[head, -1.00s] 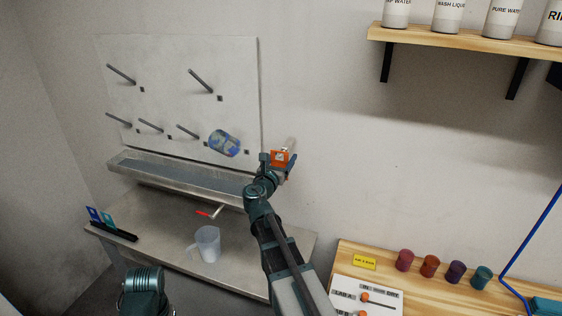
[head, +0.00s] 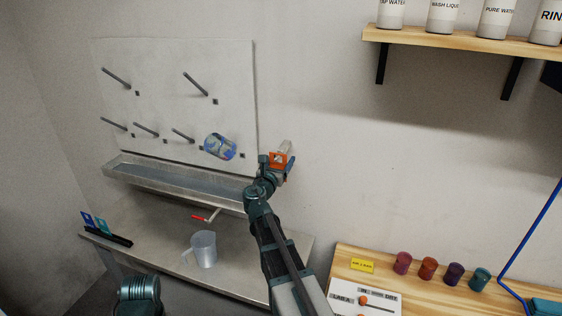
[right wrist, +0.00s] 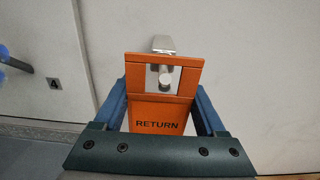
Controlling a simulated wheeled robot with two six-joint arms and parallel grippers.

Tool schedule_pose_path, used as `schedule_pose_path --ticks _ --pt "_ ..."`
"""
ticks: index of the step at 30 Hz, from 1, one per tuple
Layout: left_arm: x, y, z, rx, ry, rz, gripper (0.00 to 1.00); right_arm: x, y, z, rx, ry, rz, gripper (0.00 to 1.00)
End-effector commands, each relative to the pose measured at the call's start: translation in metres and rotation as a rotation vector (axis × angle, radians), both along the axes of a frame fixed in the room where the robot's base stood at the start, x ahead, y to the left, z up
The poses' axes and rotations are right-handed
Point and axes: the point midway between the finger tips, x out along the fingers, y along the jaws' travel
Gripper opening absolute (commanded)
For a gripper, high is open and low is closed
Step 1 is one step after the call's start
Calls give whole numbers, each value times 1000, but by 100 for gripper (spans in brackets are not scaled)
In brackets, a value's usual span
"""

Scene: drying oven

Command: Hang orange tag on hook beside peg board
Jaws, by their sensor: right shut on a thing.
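The orange tag (head: 278,161), marked RETURN, is held upright by my right gripper (head: 276,168), just right of the peg board (head: 170,70). In the right wrist view the tag (right wrist: 157,110) sits between the two fingers of the shut gripper (right wrist: 163,108). The metal hook (head: 287,147) is on the wall beside the board. In the right wrist view the hook's plate (right wrist: 163,44) shows above the tag and its round end shows in the tag's window. I cannot tell whether the end passes through the window. My left gripper is out of view.
A blue patterned cup (head: 220,146) hangs on the board, left of my right gripper. A metal trough (head: 175,180) runs below it. A clear jug (head: 203,249) stands on the bench. A wooden shelf (head: 465,38) with bottles is at upper right. The wall right of the hook is clear.

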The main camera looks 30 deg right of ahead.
Motion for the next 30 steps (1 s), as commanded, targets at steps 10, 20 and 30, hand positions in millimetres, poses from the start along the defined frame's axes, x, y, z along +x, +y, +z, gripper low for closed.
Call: schedule_pose_path --ticks 10,20,30 --pt "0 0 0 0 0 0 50 0 0 0 0 0 0 86" --pt "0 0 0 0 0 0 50 -1 1 0 0 0 0 100" --pt "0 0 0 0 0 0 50 -38 42 0 0 0 4 100"
